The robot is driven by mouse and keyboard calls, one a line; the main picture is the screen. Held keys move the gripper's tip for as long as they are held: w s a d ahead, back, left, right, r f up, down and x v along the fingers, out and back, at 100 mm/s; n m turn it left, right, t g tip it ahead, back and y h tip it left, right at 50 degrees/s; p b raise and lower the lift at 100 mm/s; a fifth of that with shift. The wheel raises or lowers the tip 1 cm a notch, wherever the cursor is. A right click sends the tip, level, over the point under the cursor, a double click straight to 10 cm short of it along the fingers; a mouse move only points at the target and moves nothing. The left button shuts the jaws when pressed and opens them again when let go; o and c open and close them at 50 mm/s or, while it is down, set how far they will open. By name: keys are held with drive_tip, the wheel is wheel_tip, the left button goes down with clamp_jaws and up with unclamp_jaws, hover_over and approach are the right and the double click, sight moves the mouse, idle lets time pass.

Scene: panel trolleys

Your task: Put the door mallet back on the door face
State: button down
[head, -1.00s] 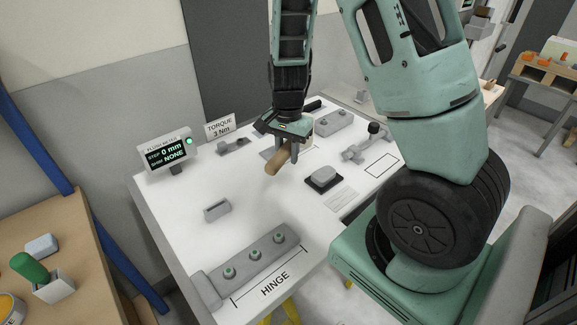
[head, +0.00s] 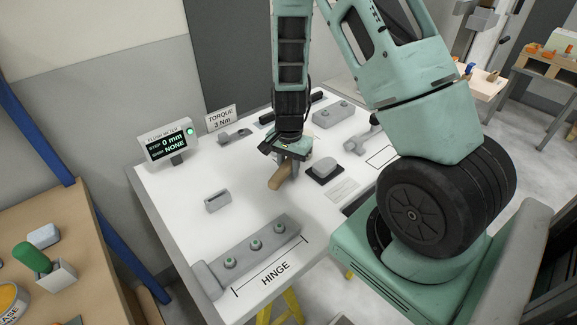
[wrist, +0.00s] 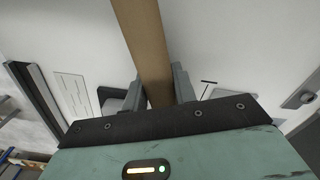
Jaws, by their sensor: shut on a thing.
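My gripper (head: 286,160) is shut on the wooden handle of the door mallet (head: 279,178). The handle slants down and to the left out of the jaws, above the white door face (head: 268,208). In the wrist view the handle (wrist: 146,45) runs from between the fingers to the top edge. The mallet's head is not clearly visible in either view. The gap between handle and door face is hard to judge.
A black pad with a grey block (head: 322,168) lies just right of my gripper. The grey hinge strip (head: 250,252) is at the front, a small grey holder (head: 217,201) to the left. A flush meter (head: 168,143) and torque sign (head: 221,118) stand along the back left.

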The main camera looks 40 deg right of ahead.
sight(287, 161)
drive_tip(key=c, duration=1.1)
unclamp_jaws()
drive_tip(key=shift+f, duration=0.1)
wheel_tip(287, 161, up, 12)
drive_tip(key=shift+d+f+p, duration=0.1)
drive_tip(key=shift+f+p, duration=0.05)
drive_tip(key=shift+p, duration=0.3)
drive_tip(key=s+a+r+n+y, duration=0.1)
drive_tip(key=s+a+r+n, duration=0.1)
drive_tip(key=a+n, duration=0.35)
drive_tip(key=s+a+r+n, duration=0.1)
drive_tip(key=a+r+n, duration=0.15)
drive_tip(key=a, duration=0.65)
drive_tip(key=s+a+r+n, duration=0.2)
drive_tip(key=s+a+n, duration=0.2)
drive_tip(key=s, duration=0.1)
drive_tip(key=s+a+r+n, duration=0.1)
drive_tip(key=s+a+n, duration=0.3)
drive_tip(key=s+n, duration=0.1)
drive_tip(key=s+a+r+n, duration=0.2)
drive_tip(key=s+a+n, duration=0.3)
drive_tip(key=s, duration=0.1)
drive_tip(key=shift+r+h, duration=0.3)
drive_tip(key=shift+r, duration=0.05)
